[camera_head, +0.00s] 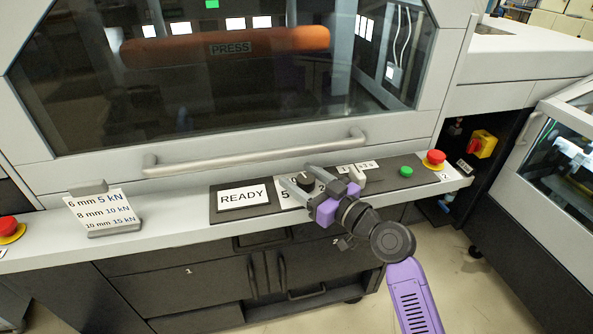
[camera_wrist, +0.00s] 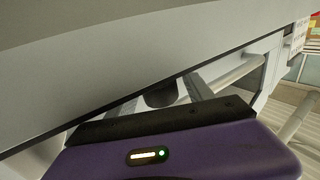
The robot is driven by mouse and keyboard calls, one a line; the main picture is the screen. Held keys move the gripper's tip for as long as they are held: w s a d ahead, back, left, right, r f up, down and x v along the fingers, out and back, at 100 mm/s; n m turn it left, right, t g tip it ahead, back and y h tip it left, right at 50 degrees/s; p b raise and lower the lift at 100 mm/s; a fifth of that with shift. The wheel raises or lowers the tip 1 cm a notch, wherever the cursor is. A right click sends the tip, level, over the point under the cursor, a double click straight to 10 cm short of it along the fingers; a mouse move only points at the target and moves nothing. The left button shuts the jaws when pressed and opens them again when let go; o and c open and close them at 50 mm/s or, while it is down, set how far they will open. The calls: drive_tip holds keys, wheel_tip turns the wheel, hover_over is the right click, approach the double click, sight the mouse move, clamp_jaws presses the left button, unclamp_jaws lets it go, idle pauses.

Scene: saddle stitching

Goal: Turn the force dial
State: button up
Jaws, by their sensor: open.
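The force dial (camera_head: 304,181) is a dark round knob on the control strip, right of the READY display. A white label with a "5" lies beside it, partly covered by my gripper. My gripper (camera_head: 297,175) is open, its two grey fingers reaching over the strip with the dial showing between them. In the wrist view a dark round shape, apparently the dial (camera_wrist: 161,95), shows between the fingers, partly hidden by the gripper body. I cannot tell whether either finger touches it.
A white lever switch (camera_head: 356,175), a green button (camera_head: 405,171) and a red emergency button (camera_head: 435,157) stand to the right. The READY display (camera_head: 243,196) is left. A tilted sign (camera_head: 103,211) lists mm and kN pairs. A long handle (camera_head: 255,153) runs behind the strip.

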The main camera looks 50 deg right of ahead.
drive_tip(key=shift+w, duration=0.75)
clamp_jaws()
drive_tip(key=b, duration=0.2)
drive_tip(key=n+y+b, duration=0.1)
drive_tip(key=shift+f+y+b, duration=0.3)
drive_tip(key=shift+b, duration=0.1)
drive_tip(key=shift+a+n+y+b, duration=0.1)
drive_tip(key=shift+n+y+b, duration=0.5)
drive_tip(key=shift+y+b, duration=0.35)
drive_tip(key=shift+a+r+n+y+b, duration=0.25)
drive_tip(key=shift+n+y+b, duration=0.25)
drive_tip(key=shift+y, duration=0.25)
unclamp_jaws()
